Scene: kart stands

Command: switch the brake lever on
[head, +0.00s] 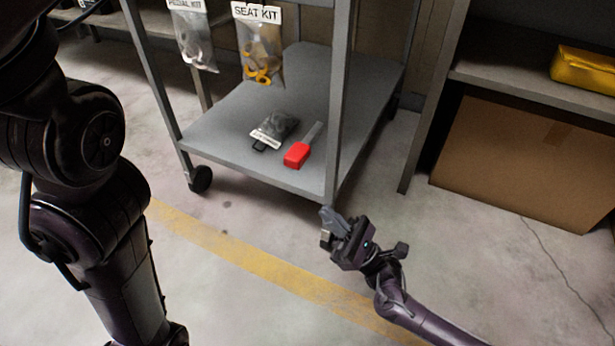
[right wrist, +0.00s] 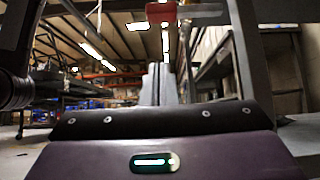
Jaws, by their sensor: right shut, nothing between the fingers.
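A lever with a red grip (head: 298,154) and a grey bar, which looks like the brake lever, lies over the lower shelf (head: 225,125) of a grey cart, near its front edge. In the right wrist view the red part (right wrist: 161,13) shows at the top, seen from below. My right gripper (head: 328,226) is shut and empty. It is in front of the cart's near right post, below and right of the red grip, apart from it. Its closed fingers (right wrist: 159,84) point up in the right wrist view. My left arm fills the left side; its gripper is out of view.
A small dark bagged part (head: 274,130) lies beside the lever. Bags marked SEAT KIT (head: 258,50) and another kit (head: 192,35) hang above. A cardboard box (head: 525,155) and a yellow bag (head: 584,70) are at the right. The floor in front is clear.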

